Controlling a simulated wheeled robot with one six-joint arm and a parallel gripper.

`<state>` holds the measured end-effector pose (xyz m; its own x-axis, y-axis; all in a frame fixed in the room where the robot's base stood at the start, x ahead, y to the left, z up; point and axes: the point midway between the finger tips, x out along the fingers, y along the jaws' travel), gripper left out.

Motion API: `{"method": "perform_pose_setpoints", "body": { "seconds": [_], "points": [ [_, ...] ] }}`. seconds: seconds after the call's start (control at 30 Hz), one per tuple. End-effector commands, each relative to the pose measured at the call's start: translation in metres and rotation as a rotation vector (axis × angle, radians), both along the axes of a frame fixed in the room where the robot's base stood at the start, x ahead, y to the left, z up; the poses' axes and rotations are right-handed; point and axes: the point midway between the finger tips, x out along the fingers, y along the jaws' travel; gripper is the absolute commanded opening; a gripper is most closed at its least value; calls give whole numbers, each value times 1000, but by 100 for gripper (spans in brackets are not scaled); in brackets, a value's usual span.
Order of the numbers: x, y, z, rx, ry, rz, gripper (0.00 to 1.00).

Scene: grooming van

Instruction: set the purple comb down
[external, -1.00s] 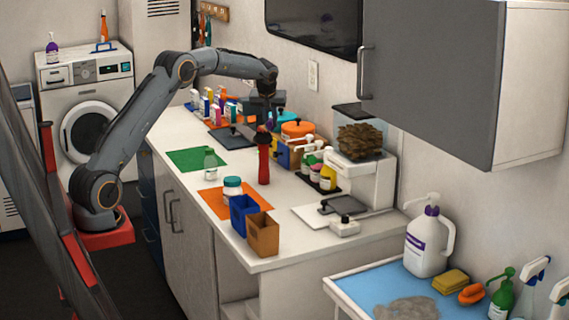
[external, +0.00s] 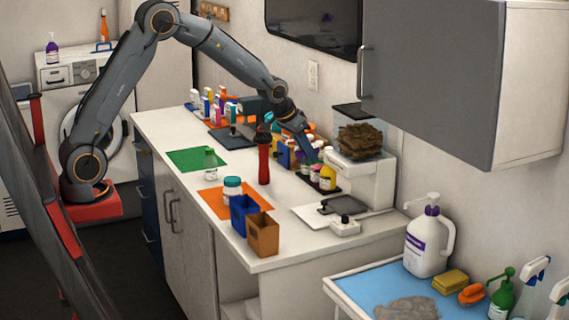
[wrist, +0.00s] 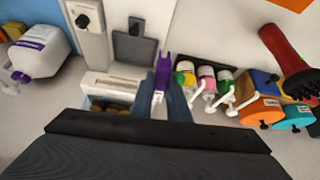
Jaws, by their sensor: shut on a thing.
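The purple comb (wrist: 162,76) shows in the wrist view, pointing away between my gripper's fingers. My gripper (wrist: 163,93) is shut on it. In the external view my gripper (external: 308,154) is over the back of the white counter (external: 300,239), beside the row of bottles and left of the white dispenser. The comb is too small or hidden to make out clearly there. I cannot tell how high it is above the counter.
A white dispenser (external: 374,182) and small bottles on a black tray (wrist: 217,68) are close to my gripper. A red dark-headed tool (external: 264,161), orange mat (external: 212,200), blue bin (external: 240,214) and brown bin (external: 263,235) stand nearer. The green mat (external: 188,160) has bare room.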

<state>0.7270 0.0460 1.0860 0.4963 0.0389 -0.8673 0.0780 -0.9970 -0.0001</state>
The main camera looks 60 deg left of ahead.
Motion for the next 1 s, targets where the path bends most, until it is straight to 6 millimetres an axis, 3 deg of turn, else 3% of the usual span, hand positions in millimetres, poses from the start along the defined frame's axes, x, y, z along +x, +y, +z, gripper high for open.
{"method": "perform_pose_setpoints", "body": {
  "seconds": [0.13,0.27,0.57,0.9,1.0],
  "points": [
    [-15,-19,-14,1,3,-33,0],
    [-27,-23,-31,0,3,-32,0],
    [-29,33,-50,-1,3,93,0],
    [-34,114,-63,5,2,277,0],
    [-36,125,-65,6,2,303,0]
  ]
}}
